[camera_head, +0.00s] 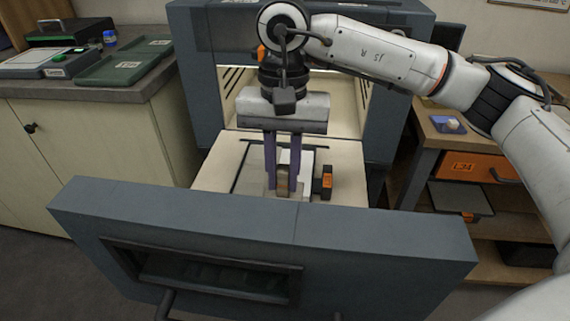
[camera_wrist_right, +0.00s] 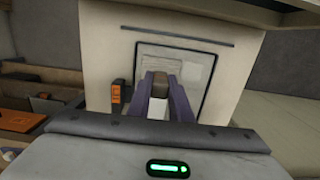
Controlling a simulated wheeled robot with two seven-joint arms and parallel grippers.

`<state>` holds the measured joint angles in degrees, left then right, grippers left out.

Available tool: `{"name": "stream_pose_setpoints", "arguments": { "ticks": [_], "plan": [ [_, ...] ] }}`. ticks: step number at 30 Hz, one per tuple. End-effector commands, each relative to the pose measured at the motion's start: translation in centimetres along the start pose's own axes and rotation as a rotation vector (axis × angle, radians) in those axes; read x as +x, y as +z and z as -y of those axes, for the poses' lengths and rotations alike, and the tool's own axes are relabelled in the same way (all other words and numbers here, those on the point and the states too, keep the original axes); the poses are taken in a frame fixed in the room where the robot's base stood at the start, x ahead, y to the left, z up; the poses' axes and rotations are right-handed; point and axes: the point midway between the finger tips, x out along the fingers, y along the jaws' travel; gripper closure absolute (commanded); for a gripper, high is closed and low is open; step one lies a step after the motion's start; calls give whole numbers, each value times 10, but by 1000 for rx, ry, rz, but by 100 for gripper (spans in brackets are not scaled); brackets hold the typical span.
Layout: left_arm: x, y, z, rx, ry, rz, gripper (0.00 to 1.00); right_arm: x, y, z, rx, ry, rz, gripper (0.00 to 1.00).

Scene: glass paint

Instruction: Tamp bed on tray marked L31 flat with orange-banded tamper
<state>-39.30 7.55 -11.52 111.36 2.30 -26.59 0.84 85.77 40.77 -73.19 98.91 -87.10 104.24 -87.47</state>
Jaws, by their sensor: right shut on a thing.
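My right gripper (camera_head: 283,188) points down over the pale kiln shelf. Its purple fingers are shut on a small brown-grey upright piece (camera_head: 283,179), seemingly the tamper's handle; it also shows in the right wrist view (camera_wrist_right: 159,88). I cannot make out an orange band on it. Beneath lies a dark-rimmed tray with a pale bed (camera_wrist_right: 155,60). Whether the tamper touches the bed is hidden. A dark block with an orange label (camera_head: 327,182) stands right of the tray; its marking is too small to read. My left gripper is not in view.
The open grey kiln door (camera_head: 380,235) lies in front of the shelf. At left, a counter holds green trays (camera_head: 126,66) and a blue-capped jar (camera_head: 110,39). At right stands a wooden rack with an orange labelled bin (camera_head: 485,170).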

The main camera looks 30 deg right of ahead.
Motion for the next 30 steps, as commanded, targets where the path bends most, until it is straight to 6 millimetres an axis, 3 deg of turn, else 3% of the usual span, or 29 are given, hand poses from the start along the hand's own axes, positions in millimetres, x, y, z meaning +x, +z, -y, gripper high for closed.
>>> {"name": "stream_pose_setpoints", "arguments": {
  "ticks": [30],
  "plan": [
    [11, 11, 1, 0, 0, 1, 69, 16, 2, 0, 0, -1, -1, 100]
  ]
}}
